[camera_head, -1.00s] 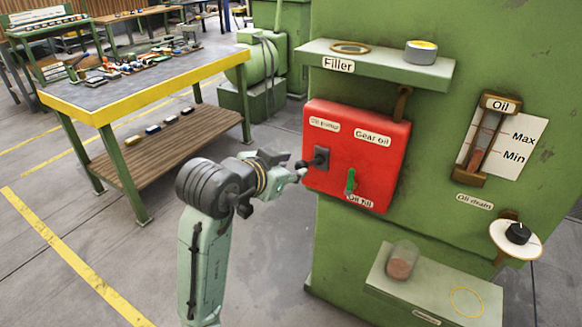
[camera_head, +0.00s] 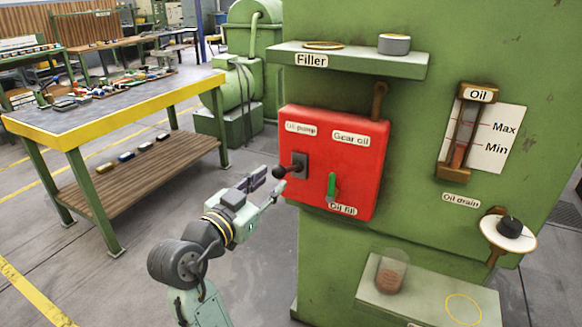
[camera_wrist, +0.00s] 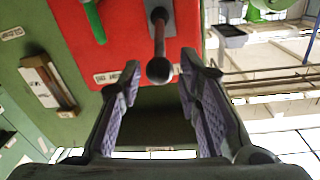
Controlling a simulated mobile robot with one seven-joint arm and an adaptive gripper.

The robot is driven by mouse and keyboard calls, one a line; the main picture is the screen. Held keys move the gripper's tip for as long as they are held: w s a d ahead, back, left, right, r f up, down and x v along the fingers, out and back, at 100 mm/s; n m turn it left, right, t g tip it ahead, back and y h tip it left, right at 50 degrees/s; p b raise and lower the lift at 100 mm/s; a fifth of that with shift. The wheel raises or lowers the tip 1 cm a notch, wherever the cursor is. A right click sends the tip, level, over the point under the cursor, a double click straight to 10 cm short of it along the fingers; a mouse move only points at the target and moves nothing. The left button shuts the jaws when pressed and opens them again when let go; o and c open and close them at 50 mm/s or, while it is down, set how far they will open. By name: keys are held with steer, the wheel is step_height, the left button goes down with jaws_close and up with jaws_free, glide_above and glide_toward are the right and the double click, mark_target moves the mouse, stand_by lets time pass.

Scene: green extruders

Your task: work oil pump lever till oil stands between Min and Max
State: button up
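The red panel (camera_head: 352,160) carries the oil pump lever, a short rod with a dark ball knob (camera_head: 279,172) sticking out to the left of its grey plate (camera_head: 299,163). My gripper (camera_head: 269,191) is open just in front of the lever. In the wrist view, the knob (camera_wrist: 159,71) lies between the spread fingers of my gripper (camera_wrist: 161,78), with gaps on both sides.
A filler shelf (camera_head: 345,60) with a grey round tin (camera_head: 394,44) juts out above the panel. A lower ledge (camera_head: 430,298) holds a glass jar (camera_head: 391,272). A workbench (camera_head: 120,105) stands at left; floor lies open between.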

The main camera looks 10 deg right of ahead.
mark_target(291, 167)
steer(key=p+x, duration=0.2)
steer(key=x, duration=0.7)
steer(key=shift+w+d, duration=0.25)
steer(key=shift+w, duration=0.05)
steer(key=shift+c, duration=0.5)
jaws_close()
